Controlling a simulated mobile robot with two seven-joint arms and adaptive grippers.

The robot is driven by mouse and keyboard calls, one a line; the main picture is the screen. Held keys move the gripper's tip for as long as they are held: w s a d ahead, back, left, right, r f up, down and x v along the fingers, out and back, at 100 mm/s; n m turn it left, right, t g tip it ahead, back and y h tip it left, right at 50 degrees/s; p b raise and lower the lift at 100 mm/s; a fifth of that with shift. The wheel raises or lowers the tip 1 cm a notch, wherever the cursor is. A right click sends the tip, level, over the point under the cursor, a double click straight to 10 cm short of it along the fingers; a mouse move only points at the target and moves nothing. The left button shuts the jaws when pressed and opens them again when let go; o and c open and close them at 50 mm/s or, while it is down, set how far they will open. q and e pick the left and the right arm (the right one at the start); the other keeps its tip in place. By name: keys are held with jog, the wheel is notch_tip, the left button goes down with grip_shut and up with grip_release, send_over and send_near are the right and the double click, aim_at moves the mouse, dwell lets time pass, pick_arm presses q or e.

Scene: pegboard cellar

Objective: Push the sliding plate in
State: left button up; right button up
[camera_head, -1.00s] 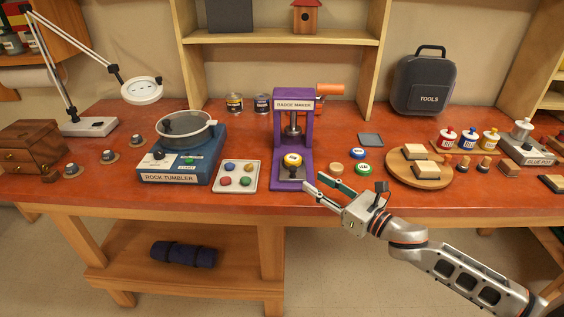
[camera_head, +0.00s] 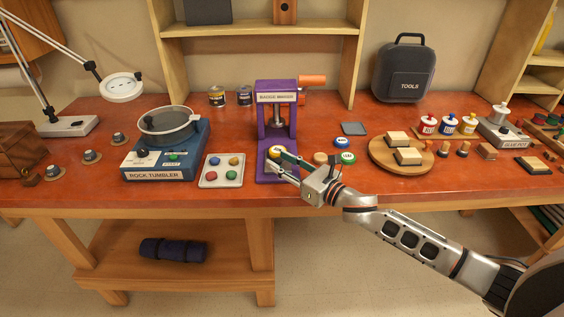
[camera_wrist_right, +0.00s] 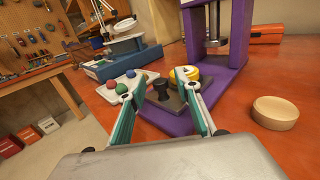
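The purple badge maker (camera_head: 262,130) stands on the red bench, its press stem above its base. Its dark sliding plate (camera_wrist_right: 178,103) sticks out at the front and carries a yellow badge (camera_wrist_right: 187,72). A black knob (camera_wrist_right: 161,91) stands on the plate's near part. My right gripper (camera_head: 271,157) reaches the plate from the front right and partly covers it in the head view. In the right wrist view its fingers (camera_wrist_right: 158,82) are apart, with the knob between them and gaps beside it. My left gripper is not in view.
A white tray with coloured pieces (camera_head: 211,183) and the rock tumbler (camera_head: 187,165) stand left of the badge maker. A wooden disc (camera_wrist_right: 275,112), a blue badge (camera_head: 342,143) and a green badge (camera_head: 348,158) lie on its right. A round board (camera_head: 378,152) is farther right.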

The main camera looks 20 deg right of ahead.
aim_at(283, 147)
grip_shut()
jog(key=w+b, duration=0.1)
jog(key=w, duration=0.1)
jog(key=w+d, duration=0.1)
jog(key=w, duration=0.2)
jog(key=w+d+b, duration=0.1)
jog(key=w, duration=0.2)
jog(key=shift+w+d+b, duration=0.1)
jog(key=shift+d+b, duration=0.05)
jog(key=shift+b, duration=0.2)
jog(key=shift+w+d, duration=0.15)
jog(key=shift+w, duration=0.2)
grip_release()
jog(key=shift+s, duration=0.1)
jog(key=shift+s+d+f, duration=0.1)
jog(key=shift+s+d, duration=0.15)
jog(key=shift+s, duration=0.05)
jog(key=v, duration=1.1)
